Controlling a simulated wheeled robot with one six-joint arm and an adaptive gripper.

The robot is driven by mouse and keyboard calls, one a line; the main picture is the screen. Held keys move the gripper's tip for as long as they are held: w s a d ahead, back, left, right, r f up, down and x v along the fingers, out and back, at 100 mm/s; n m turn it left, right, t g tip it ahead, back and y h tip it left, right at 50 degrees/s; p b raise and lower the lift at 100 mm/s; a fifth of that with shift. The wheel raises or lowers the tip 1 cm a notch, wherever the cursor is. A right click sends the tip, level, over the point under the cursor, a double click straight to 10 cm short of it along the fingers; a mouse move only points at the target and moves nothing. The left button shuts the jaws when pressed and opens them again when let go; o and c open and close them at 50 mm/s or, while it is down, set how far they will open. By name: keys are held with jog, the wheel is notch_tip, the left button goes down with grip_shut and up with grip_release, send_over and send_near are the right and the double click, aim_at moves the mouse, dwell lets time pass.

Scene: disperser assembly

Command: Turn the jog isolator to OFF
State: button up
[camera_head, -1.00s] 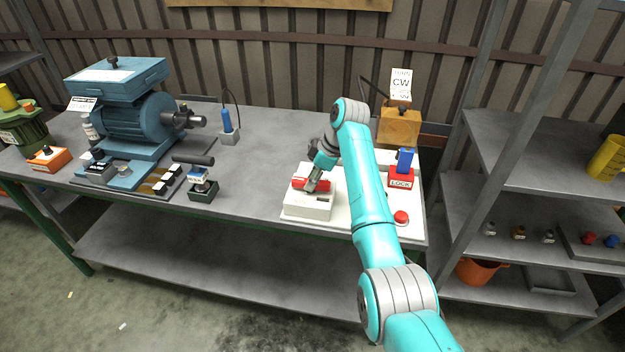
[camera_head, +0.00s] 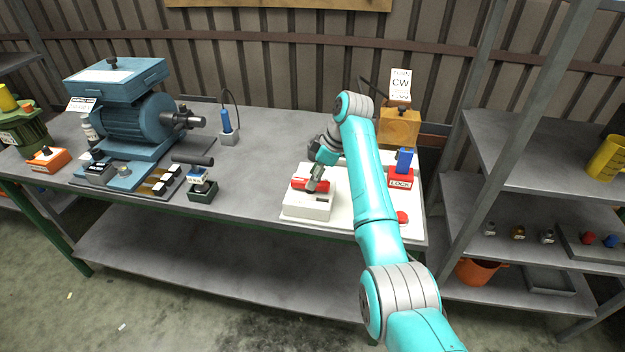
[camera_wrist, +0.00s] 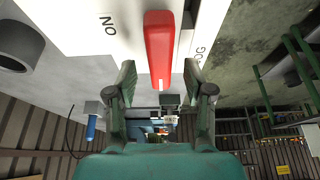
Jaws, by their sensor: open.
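The jog isolator is a white box (camera_head: 307,207) with a red handle (camera_head: 300,184) on top, on the white board at the right of the bench. In the wrist view the red handle (camera_wrist: 160,45) points straight toward my gripper. Printed letters "ON" (camera_wrist: 107,24) show left of it, and part of a label ending in "OG" (camera_wrist: 200,50) shows to its right. My gripper (camera_wrist: 160,75) is open, with one finger on each side of the handle's near end and visible gaps. In the head view my gripper (camera_head: 317,178) is over the box and hides part of the handle.
A red LOCK block (camera_head: 400,182) with a blue piece stands right of the isolator. A wooden box (camera_head: 399,127) stands behind. Bare bench (camera_head: 250,175) lies to the left.

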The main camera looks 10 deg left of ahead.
jog(key=v, duration=1)
jog(key=shift+s+d, duration=0.1)
jog(key=shift+d, duration=0.05)
